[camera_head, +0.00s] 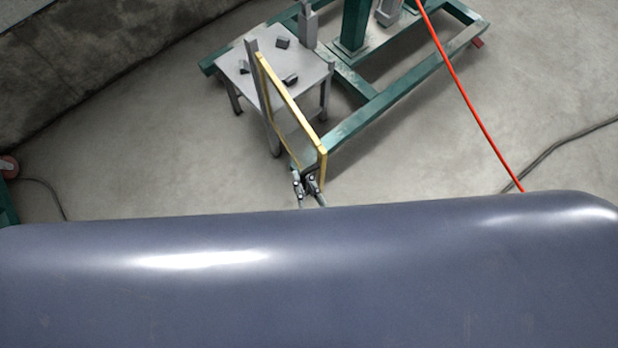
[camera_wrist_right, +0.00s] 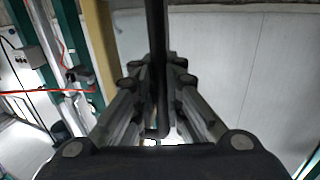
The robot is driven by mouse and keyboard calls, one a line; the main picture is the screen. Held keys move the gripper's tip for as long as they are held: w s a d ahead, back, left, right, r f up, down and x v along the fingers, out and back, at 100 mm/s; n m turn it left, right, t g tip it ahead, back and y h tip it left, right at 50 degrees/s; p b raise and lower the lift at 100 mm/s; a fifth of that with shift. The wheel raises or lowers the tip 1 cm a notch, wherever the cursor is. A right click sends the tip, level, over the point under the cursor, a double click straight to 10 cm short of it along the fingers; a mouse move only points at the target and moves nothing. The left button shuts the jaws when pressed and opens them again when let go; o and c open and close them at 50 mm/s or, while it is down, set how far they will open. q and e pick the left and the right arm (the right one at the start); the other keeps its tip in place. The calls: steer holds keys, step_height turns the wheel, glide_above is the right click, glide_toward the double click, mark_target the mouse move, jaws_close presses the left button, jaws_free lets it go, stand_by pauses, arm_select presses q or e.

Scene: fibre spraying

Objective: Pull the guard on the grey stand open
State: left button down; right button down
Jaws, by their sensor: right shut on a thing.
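The grey stand (camera_head: 308,66) is a small table with a tall post at its near left. The guard (camera_head: 291,101), a yellow-framed panel, reaches from that post toward the near right; I cannot tell exactly how far open it is. My right gripper (camera_head: 306,177) is at the guard's near end, low beside the yellow upright. In the right wrist view, my right gripper (camera_wrist_right: 157,75) is shut on a dark upright bar (camera_wrist_right: 156,35), the guard's handle. The guard's yellow edge (camera_wrist_right: 98,35) shows left of it. My left gripper is not in view.
Several small grey blocks, one of them here (camera_head: 283,42), lie on the stand. A green steel frame (camera_head: 385,99) stands behind and right of the guard. An orange hose (camera_head: 466,100) and a dark cable (camera_head: 560,143) are at the right. Bare floor (camera_head: 140,150) lies left of the stand.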

steer(key=shift+s+f, duration=0.3)
steer(key=shift+s, duration=0.05)
steer(key=c, duration=1.9)
jaws_free()
steer(key=shift+c, duration=0.2)
steer(key=shift+r, duration=0.2)
steer(key=shift+w, duration=0.1)
steer(key=v, duration=1.2)
steer(key=shift+d, duration=0.1)
